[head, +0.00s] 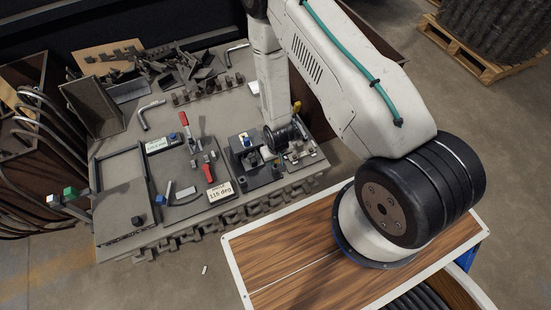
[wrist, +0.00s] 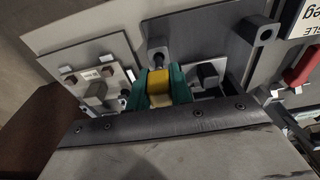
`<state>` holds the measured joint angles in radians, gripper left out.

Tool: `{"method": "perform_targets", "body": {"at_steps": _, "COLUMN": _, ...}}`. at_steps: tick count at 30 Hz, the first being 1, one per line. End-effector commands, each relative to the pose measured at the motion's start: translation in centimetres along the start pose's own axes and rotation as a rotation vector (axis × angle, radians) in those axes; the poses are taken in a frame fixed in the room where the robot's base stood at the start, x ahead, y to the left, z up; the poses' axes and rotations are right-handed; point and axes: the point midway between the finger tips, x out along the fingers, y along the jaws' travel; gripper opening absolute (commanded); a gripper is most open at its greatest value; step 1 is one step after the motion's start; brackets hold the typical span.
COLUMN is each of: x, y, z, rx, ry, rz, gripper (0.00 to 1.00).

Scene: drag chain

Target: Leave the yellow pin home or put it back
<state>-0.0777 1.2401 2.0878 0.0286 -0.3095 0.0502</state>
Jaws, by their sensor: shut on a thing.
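The yellow pin (wrist: 160,88) shows in the wrist view as a yellow block-like head between the two green fingertips of my gripper (wrist: 160,86). The fingers are shut on it from both sides. A grey round post (wrist: 158,54) stands just beyond the fingers. The lower end of the pin is hidden, so I cannot tell whether it sits in a hole. In the head view my wrist hangs over the dark fixture (head: 246,160) at the bench's right front and hides the fingertips.
A small pale plate with knobs (wrist: 97,88) lies left of the fingers; a dark block (wrist: 208,74) stands close on the right. Loose metal parts cover the bench's back.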

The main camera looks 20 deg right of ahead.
Motion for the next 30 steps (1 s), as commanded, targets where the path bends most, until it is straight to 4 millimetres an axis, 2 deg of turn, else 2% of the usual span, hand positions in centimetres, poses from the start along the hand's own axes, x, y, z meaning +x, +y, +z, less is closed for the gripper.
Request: {"method": "perform_targets", "body": {"at_steps": 30, "x": 2.1, "y": 0.0, "z": 0.3, "rx": 0.000, "ry": 0.000, "rz": 0.000, "gripper": 0.00}}
